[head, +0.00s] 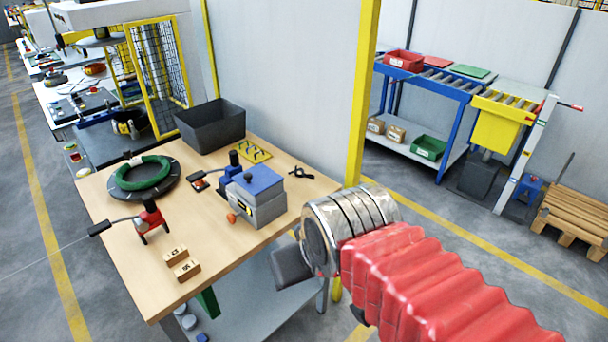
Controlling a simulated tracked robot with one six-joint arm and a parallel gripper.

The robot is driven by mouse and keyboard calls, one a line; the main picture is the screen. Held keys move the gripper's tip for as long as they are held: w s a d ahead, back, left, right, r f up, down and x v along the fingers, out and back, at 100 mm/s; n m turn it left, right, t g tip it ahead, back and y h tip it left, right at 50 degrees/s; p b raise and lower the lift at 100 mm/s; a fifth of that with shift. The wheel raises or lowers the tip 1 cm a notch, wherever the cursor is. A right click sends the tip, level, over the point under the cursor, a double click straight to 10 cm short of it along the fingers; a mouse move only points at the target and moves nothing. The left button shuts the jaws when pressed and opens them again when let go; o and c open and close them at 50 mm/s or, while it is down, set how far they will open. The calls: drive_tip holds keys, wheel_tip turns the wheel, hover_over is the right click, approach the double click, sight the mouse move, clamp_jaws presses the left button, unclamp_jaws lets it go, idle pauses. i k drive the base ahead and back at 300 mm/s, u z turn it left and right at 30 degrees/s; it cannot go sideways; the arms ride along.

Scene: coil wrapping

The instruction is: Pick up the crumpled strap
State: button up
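A small black crumpled piece (300,173), which looks like the crumpled strap, lies on the wooden table (215,262) near its back right edge. It is right of the blue and grey box-shaped device (257,196) and apart from it. My arm, with a red bellows sleeve and a metal wrist, reaches in from the lower right. My gripper (292,268) shows as a dark grey block beside the table's right edge, in front of and below the strap. It is not touching the strap. Its fingertips cannot be made out.
On the table are a green coil (146,173) on a dark round stand, a black bin (210,125), a red-and-black hand tool (149,218), two small wooden blocks (181,263) and a yellow piece (254,151). A yellow post (363,95) rises behind the table's right corner.

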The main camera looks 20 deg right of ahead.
sight(303, 176)
drive_tip(key=z, duration=0.05)
drive_tip(key=i, duration=0.95)
drive_tip(key=u, duration=0.1)
